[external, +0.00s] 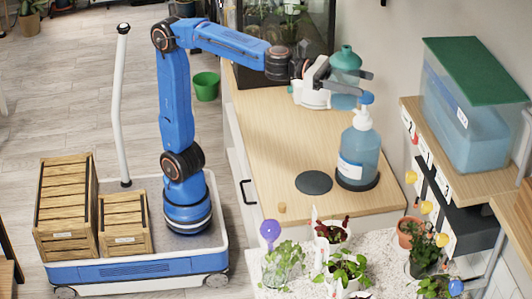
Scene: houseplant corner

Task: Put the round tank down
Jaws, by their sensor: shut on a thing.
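The round tank (345,60) is a teal, translucent bottle with a narrow neck and cap. My gripper (350,83) is shut on it, with the dark fingers across its middle. It looks upright and seems held above the wooden counter (270,130), behind the pump bottle. The fingers hide part of its body, and its underside is hard to make out. An empty dark round pad (313,182) lies on the counter, nearer the front and to the left of the pump bottle.
A blue pump bottle (360,150) stands on another dark pad, close to the held tank. A blue bin with a green lid (475,70) is on the shelf at right. Potted plants (345,270) fill the pebbled front area. The counter's left part is clear.

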